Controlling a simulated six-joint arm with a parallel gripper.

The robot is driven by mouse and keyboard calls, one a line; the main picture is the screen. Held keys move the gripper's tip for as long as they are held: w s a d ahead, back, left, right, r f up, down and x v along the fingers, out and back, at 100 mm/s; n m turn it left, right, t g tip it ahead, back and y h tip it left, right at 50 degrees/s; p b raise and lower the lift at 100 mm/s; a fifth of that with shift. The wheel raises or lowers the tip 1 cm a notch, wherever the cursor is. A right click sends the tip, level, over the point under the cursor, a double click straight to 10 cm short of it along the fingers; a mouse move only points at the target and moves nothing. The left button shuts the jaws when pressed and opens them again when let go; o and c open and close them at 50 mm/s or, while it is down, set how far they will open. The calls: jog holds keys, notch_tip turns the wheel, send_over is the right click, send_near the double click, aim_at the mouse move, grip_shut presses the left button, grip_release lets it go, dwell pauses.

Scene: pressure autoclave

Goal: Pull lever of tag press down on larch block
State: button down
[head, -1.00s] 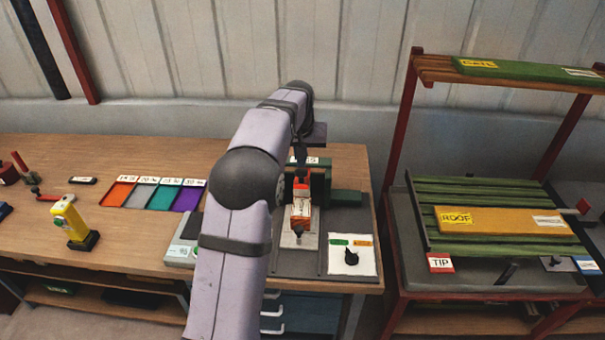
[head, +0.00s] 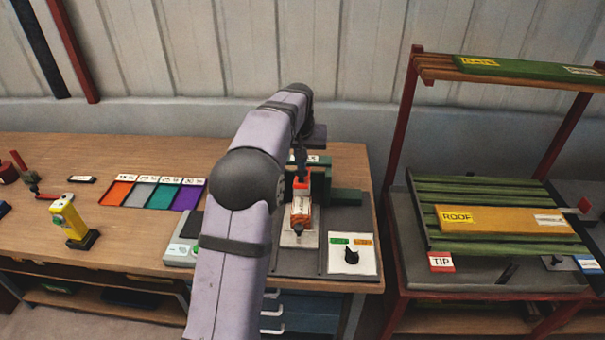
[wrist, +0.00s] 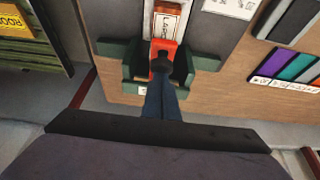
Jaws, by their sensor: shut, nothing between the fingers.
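The tag press (head: 320,182) is a green frame on a dark base at the bench's right end. It also shows in the wrist view (wrist: 205,60). Its red part (wrist: 160,48) stands in the frame's middle, with a dark knob-like end (wrist: 162,65) at my fingertips. The larch block (wrist: 166,22), orange-brown with a white label, lies just beyond the red part; it also shows in the head view (head: 300,214). My gripper (wrist: 162,80) is shut, its fingers together, at or against the dark end; I cannot tell whether they touch. In the head view my arm partly hides the press.
A white panel with a black knob (head: 351,256) sits right of the press. Coloured trays (head: 152,194) and a yellow handheld tool (head: 69,222) are on the bench to the left. A rack with green slats and a yellow ROOF board (head: 512,220) stands at the right.

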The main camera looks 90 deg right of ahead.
aim_at(301, 171)
jog(key=shift+f+b, duration=1.5)
jog(key=shift+f, duration=1.15)
jog(key=shift+r, duration=0.2)
notch_tip(301, 171, up, 2)
jog(key=shift+r+p, duration=0.1)
jog(key=shift+p, duration=1.15)
notch_tip(301, 171, up, 2)
jog(key=shift+a+p, duration=0.15)
jog(key=shift+p, duration=0.7)
jog(key=shift+r+p, duration=2.15)
jog(key=shift+r, duration=0.2)
